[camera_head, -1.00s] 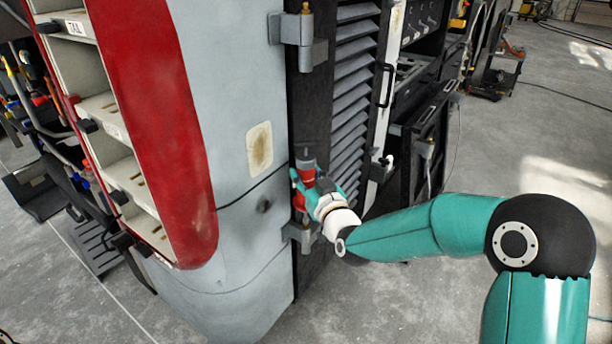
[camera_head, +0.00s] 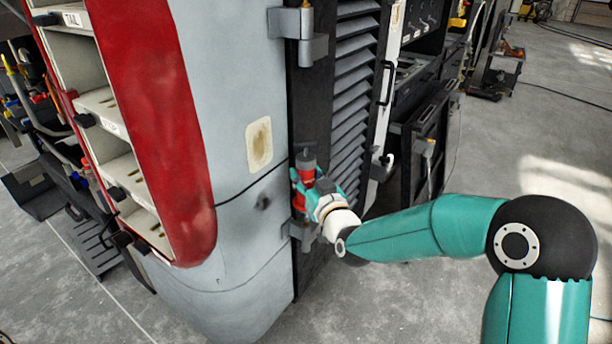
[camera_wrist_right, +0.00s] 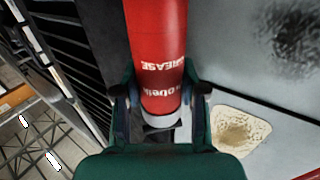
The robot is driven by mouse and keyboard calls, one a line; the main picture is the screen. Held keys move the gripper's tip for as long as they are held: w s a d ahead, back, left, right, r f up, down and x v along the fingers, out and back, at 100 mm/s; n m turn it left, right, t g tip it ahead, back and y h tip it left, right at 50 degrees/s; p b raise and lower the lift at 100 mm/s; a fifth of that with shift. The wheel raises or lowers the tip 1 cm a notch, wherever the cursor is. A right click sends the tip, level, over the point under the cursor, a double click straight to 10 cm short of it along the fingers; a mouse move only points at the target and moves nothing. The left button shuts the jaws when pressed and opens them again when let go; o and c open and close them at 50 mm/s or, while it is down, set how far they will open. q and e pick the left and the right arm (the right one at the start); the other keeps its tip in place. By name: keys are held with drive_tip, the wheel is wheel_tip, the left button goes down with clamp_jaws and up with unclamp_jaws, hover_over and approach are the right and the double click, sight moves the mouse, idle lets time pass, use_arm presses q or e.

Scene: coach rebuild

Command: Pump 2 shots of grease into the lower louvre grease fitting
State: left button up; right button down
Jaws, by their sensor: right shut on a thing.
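My right gripper (camera_head: 306,184) is shut on a red grease gun (camera_head: 308,169) at the lower hinge side of the louvre door. In the right wrist view the red grease gun (camera_wrist_right: 158,60) stands between the two fingers of my right gripper (camera_wrist_right: 160,100), its label reading "GREASE" upside down. The louvre panel (camera_head: 352,110) is just right of the gun in the head view. The lower hinge (camera_head: 301,232) is just below the gripper. The lower grease fitting is hidden behind the gun and gripper, so I cannot tell whether the nozzle touches it. My left gripper is not in view.
The upper hinge (camera_head: 298,36) sticks out above. The grey and red coach body (camera_head: 235,120) stands close on the left. A door handle (camera_head: 387,84) protrudes to the right of the louvres. A dark cabinet (camera_head: 428,140) stands behind, and open floor (camera_head: 540,140) lies to the right.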

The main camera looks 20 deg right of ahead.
sight(307, 146)
idle(0.4)
drive_tip(key=shift+r, duration=0.85)
drive_tip(key=shift+r+p, duration=1.3)
drive_tip(key=shift+r, duration=1.3)
drive_tip(key=shift+d+f, duration=0.1)
